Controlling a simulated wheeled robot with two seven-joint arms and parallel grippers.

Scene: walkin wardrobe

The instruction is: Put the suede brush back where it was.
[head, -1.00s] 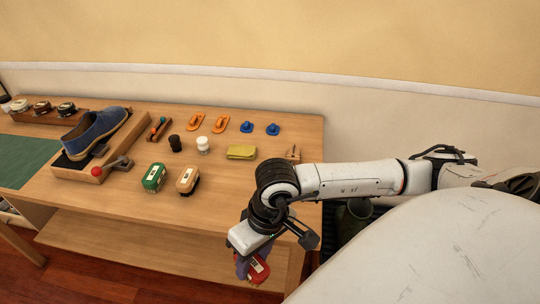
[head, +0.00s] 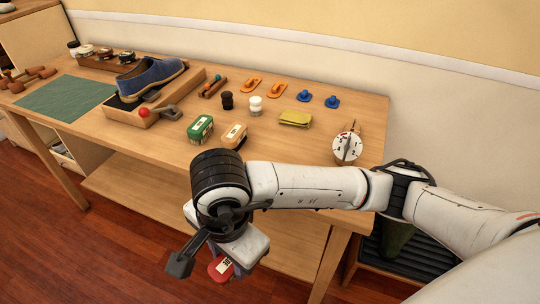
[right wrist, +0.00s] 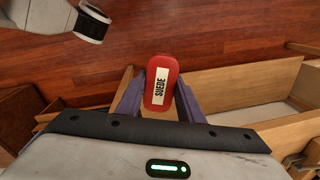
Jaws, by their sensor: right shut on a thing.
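The suede brush (head: 221,268) is red with a pale label; in the right wrist view the brush (right wrist: 161,84) shows the word SUEDE. My right gripper (right wrist: 158,100) is shut on it, with a purple finger on each side. In the head view my right gripper (head: 232,258) holds the brush in front of the table's front edge, over the floor. A green brush (head: 200,129) and a tan brush (head: 234,136) stand side by side on the tabletop, apart from my gripper. My left gripper does not show.
The wooden table (head: 160,137) has bare room in front of the brushes. A blue shoe (head: 150,76) sits on a wooden stand. A yellow cloth (head: 295,118) and a white dial (head: 347,147) lie toward the right end. A lower shelf (head: 130,195) runs underneath.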

